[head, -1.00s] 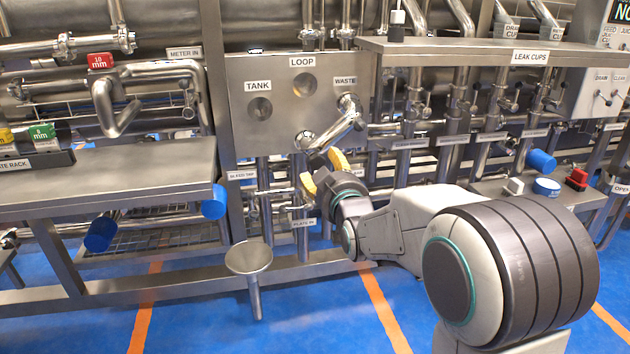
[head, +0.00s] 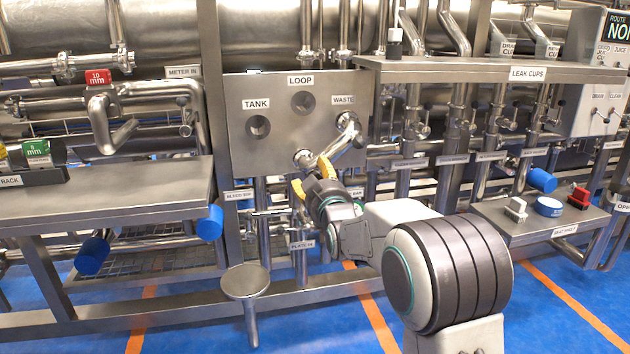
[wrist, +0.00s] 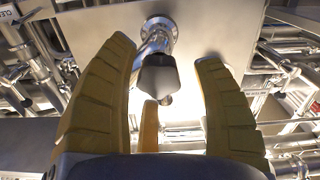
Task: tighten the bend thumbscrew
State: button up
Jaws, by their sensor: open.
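The bend is a shiny steel pipe (head: 345,142) on the port panel (head: 240,150). It runs from the port under the WASTE label down left to the lower port, and also shows in the wrist view (wrist: 159,42). A black lobed knob (wrist: 159,76), which looks like the thumbscrew, sits on the bend in the wrist view. My gripper (head: 312,176) is just below the bend's lower end in the head view. In the wrist view my gripper (wrist: 165,55) has its yellow fingers spread wide on either side of the knob, with visible gaps. In the head view I cannot make out the knob.
A steel bench (head: 110,190) stands at the left and a leak-cup shelf (head: 450,70) at the upper right. Vertical pipes (head: 300,250) run below the panel.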

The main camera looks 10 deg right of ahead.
jog(key=shift+w, duration=0.35)
jog(key=shift+c, duration=0.4)
jog(key=shift+r, duration=0.15)
jog(key=c, duration=1.1)
